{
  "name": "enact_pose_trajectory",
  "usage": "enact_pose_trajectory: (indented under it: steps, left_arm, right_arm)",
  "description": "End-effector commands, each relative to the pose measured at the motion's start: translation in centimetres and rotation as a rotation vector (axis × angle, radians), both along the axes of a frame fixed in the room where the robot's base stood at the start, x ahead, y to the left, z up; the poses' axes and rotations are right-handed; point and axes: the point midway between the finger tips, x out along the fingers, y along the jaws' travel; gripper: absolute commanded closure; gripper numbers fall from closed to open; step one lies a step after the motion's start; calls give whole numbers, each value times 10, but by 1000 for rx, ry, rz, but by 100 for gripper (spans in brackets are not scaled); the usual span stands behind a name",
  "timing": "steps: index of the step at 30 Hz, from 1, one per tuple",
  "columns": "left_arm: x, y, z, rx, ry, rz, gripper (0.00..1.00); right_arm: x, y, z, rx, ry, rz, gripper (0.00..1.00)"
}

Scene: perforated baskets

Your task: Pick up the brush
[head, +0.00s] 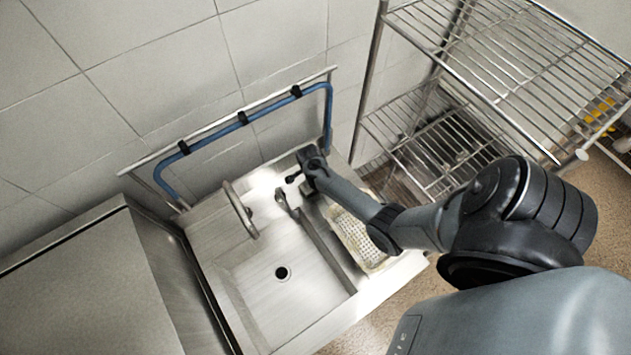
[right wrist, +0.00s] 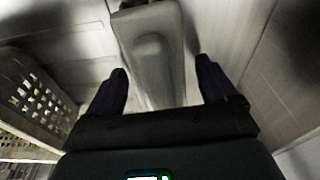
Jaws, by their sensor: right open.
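I cannot make out a brush for certain. My right gripper (head: 298,186) is open above the back right part of the steel sink (head: 245,275). In the right wrist view, my open right gripper (right wrist: 162,66) has its two dark fingers on either side of a long grey piece (right wrist: 152,62) with a rounded raised part; I cannot tell whether it is the brush or a sink fitting. The fingers appear apart from it. In the head view, a curved grey metal piece (head: 240,209) stands left of the gripper. My left gripper is out of view.
A pale perforated basket (head: 360,240) lies right of the basin, partly under my right arm; a perforated wall (right wrist: 35,90) shows in the wrist view. A blue pipe (head: 215,133) runs behind. A wire rack (head: 515,75) stands right, a steel counter (head: 95,290) left.

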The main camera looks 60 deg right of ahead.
Motion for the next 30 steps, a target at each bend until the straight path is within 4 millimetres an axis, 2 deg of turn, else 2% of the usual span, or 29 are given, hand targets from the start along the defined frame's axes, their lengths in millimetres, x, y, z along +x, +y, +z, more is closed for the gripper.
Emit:
enact_pose_trajectory:
  steps: [3,14,23,30]
  left_arm:
    - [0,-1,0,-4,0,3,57]
    - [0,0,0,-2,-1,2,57]
    - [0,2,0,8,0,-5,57]
    - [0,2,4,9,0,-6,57]
  right_arm:
    - [0,0,0,0,0,0,15]
    - [0,0,0,0,0,0,70]
    - [0,0,2,-1,0,-1,71]
    - [0,-1,18,-3,-1,0,71]
